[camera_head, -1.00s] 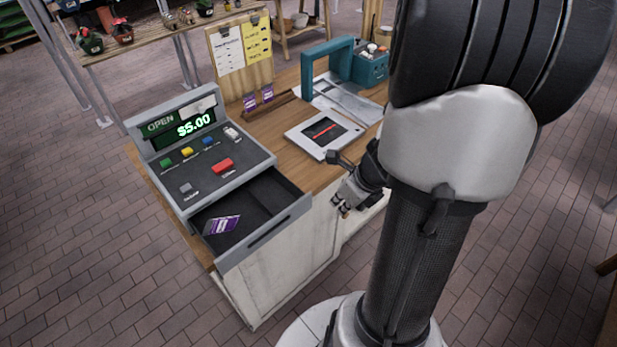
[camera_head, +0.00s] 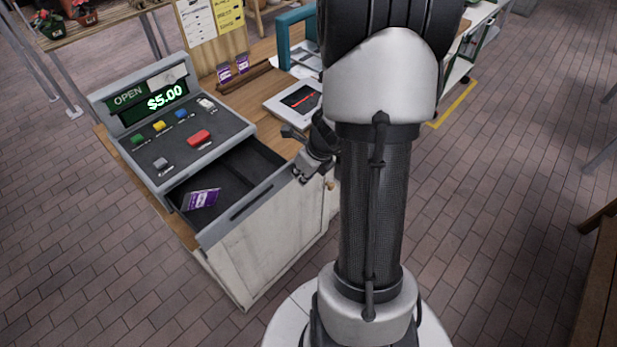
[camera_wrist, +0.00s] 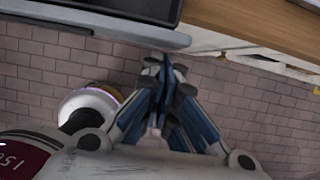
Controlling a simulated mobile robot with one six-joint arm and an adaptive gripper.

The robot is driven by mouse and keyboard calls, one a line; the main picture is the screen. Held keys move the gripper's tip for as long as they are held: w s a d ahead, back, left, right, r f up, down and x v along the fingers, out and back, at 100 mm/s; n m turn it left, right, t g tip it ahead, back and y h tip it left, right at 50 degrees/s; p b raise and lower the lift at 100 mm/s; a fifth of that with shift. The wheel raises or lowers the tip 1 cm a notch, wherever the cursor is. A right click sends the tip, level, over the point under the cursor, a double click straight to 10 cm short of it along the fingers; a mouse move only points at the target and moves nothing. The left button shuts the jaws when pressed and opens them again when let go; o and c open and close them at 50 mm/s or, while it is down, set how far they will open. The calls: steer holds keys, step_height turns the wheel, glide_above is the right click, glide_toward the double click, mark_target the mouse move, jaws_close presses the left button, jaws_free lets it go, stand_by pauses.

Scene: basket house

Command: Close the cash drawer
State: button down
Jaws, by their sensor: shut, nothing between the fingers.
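The grey cash drawer (camera_head: 248,207) is pulled out from the cash register (camera_head: 175,128), whose display reads OPEN and $5.00. A purple card or packet (camera_head: 202,199) lies in the drawer's left part. My gripper (camera_head: 298,177) is shut and empty, just right of the drawer's front right corner. In the wrist view my gripper (camera_wrist: 163,62) points towards the drawer's front edge (camera_wrist: 110,20), which shows at the top left. The fingertips look apart from the drawer, with brick floor below them.
The wooden counter (camera_head: 242,97) with white cabinet sides (camera_head: 265,245) carries the register. A tablet (camera_head: 292,102), purple packets (camera_head: 233,70) and a clipboard board (camera_head: 208,30) stand further back. Brick floor (camera_head: 110,265) is clear in front and left.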

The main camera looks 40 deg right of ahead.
mark_target(262, 143)
steer(key=shift+w, duration=0.1)
stand_by(0.3)
steer(key=w+p, duration=0.3)
steer(key=w, duration=0.2)
steer(key=w+p, duration=0.3)
steer(key=w, duration=0.2)
steer(key=w+p, duration=0.4)
steer(key=w, duration=0.1)
steer(key=shift+a, duration=0.3)
steer(key=shift+w+r, duration=0.1)
steer(key=shift+w, duration=0.2)
steer(key=shift+d, duration=0.1)
